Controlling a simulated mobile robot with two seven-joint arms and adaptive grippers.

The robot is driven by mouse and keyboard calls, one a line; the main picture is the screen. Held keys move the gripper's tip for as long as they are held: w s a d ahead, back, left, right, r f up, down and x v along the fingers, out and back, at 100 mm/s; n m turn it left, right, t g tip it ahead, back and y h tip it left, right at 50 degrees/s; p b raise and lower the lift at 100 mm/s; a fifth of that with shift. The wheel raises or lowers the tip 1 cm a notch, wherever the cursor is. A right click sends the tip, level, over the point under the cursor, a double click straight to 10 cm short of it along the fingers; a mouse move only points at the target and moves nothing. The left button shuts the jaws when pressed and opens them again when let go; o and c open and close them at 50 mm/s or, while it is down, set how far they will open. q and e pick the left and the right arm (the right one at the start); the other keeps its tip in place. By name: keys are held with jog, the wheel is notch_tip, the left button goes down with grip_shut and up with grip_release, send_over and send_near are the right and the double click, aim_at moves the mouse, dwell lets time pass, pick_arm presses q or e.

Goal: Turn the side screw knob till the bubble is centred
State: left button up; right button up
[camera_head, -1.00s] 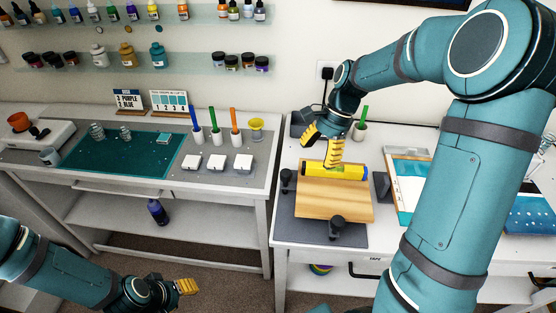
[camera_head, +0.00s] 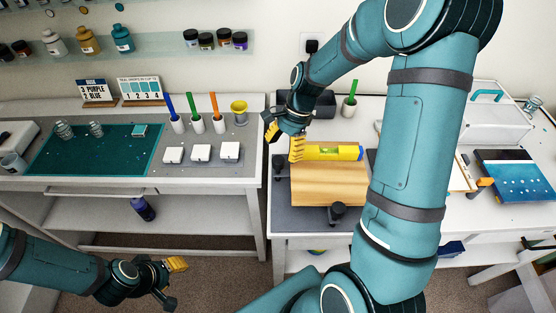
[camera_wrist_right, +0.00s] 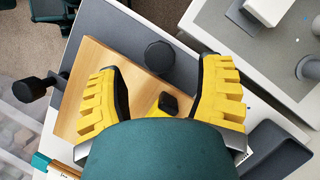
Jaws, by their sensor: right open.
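A wooden board (camera_head: 335,184) lies on a dark grey base (camera_head: 303,221). A yellow spirit level (camera_head: 346,153) with a green vial (camera_head: 329,153) lies along its back; the bubble is too small to read. The black side screw knob (camera_head: 280,165) is at the board's left edge and shows between the fingers in the wrist view (camera_wrist_right: 160,56). A second black knob (camera_head: 337,211) is at the front, also in the wrist view (camera_wrist_right: 32,90). My right gripper (camera_head: 284,141) is open and empty, above the side knob, apart from it. My left gripper (camera_head: 175,282) is low at the left, away from the board.
A dark tray (camera_head: 320,103) and a white cup with a green handle (camera_head: 350,106) stand behind the level. A blue panel (camera_head: 515,174) lies at the right. The left bench (camera_head: 215,180) holds several cups and white blocks. A gap separates the tables.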

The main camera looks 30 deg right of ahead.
aim_at(279, 159)
jog(key=shift+x, duration=2.2)
grip_shut()
